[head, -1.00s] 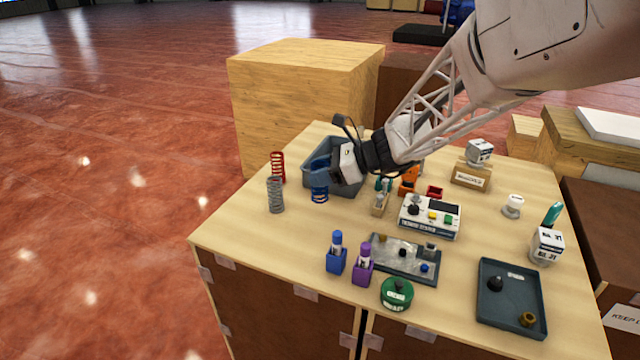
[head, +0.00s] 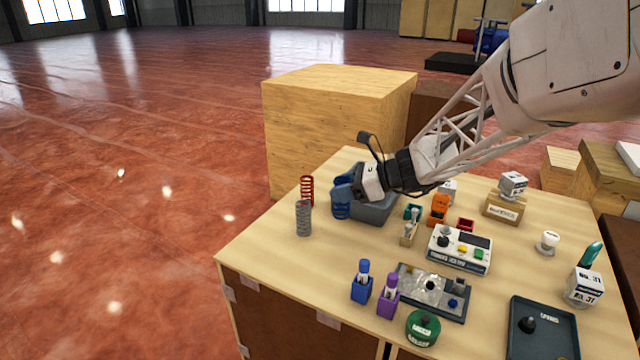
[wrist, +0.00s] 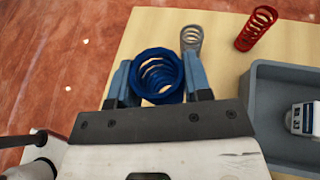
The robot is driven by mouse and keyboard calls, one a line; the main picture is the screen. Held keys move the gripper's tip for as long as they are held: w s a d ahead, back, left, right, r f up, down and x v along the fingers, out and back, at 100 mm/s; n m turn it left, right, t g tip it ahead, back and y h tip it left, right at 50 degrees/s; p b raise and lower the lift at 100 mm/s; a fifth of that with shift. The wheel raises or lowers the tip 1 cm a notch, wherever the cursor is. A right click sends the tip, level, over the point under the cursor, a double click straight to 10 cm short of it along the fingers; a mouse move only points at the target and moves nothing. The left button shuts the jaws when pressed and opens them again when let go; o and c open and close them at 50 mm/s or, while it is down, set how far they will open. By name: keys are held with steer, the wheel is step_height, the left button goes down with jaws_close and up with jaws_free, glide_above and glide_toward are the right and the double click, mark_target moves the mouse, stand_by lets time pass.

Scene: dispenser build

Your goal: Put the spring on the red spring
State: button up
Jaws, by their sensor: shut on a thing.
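My gripper (wrist: 157,80) is shut on the blue spring (wrist: 158,66), with one finger on each side of it. In the head view the blue spring (head: 341,211) hangs upright below the fingers (head: 343,187), over or beside the grey bin's left end; I cannot tell whether it touches the table. The red spring (head: 307,190) stands upright on the table, left of and apart from the blue spring. In the wrist view the red spring (wrist: 256,28) is at the upper right. A grey spring (head: 303,218) stands in front of the red one; it also shows in the wrist view (wrist: 192,38).
A grey bin (head: 374,210) is right of the blue spring; in the wrist view the bin (wrist: 256,110) holds a white labelled block (wrist: 301,119). A control box (head: 459,250) and blue and purple holders (head: 362,290) stand farther right and forward. The table's left front is clear.

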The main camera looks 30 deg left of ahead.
steer(key=w+a+r, duration=0.1)
steer(key=a+r, duration=0.3)
steer(key=a, duration=0.3)
steer(key=shift+w+m+t, duration=0.25)
steer(key=shift+m+t, duration=0.05)
steer(key=shift+t, duration=0.1)
steer(key=shift+w+a, duration=0.1)
glide_above(307, 178)
steer(key=f, duration=0.1)
steer(key=shift+w+f, duration=0.1)
steer(key=shift+f, duration=0.05)
stand_by(0.4)
steer(key=shift+f, duration=0.1)
steer(key=shift+f, duration=1.7)
steer(key=shift+f, duration=0.15)
steer(key=o, duration=1)
steer(key=shift+c, duration=0.2)
